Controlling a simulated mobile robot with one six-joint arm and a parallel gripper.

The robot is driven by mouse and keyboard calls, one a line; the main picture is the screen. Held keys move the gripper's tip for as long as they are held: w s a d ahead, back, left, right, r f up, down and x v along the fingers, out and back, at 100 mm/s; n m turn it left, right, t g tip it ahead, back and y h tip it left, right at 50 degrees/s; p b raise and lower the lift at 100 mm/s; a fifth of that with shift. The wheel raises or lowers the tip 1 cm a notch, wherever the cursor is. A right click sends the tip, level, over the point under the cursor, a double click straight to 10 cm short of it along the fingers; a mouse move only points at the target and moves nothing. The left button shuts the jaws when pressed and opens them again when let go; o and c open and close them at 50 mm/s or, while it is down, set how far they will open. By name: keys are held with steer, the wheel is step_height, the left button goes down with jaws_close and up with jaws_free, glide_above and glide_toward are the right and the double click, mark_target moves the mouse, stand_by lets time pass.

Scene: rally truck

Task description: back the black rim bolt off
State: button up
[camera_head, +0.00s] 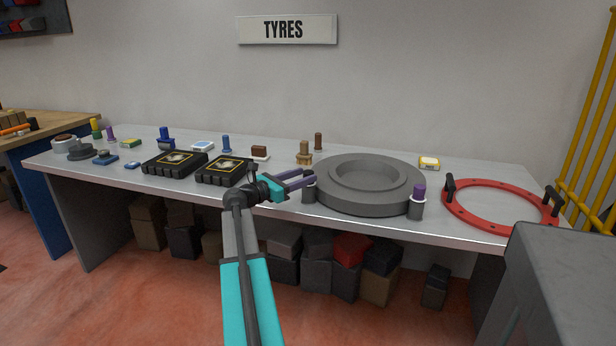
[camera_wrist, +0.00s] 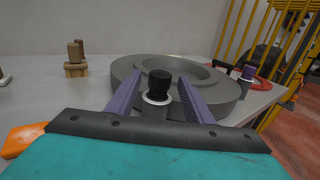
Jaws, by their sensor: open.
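The black rim bolt (camera_wrist: 159,84) stands upright in a grey post with a pale collar, at the near side of the round grey wheel rim (camera_wrist: 124,71). My gripper (camera_wrist: 156,92) is open, with its two purple fingers on either side of the bolt. I cannot tell whether they touch it. In the head view my gripper (camera_head: 309,179) reaches the left edge of the grey rim (camera_head: 370,207), and its fingers hide the bolt there. A purple bolt (camera_head: 419,192) stands in a similar grey post at the rim's right; it also shows in the wrist view (camera_wrist: 248,72).
A red ring (camera_head: 470,226) with black handles lies to the right. Brown bolts (camera_head: 318,140) stand behind the rim on the left. Two black trays (camera_head: 226,171) and several small coloured parts fill the bench's left side. A grey block (camera_head: 565,280) stands at front right.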

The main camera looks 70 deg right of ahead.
mark_target(305, 176)
steer(key=shift+x, duration=1.55)
steer(key=shift+c, duration=0.2)
steer(key=c, duration=1)
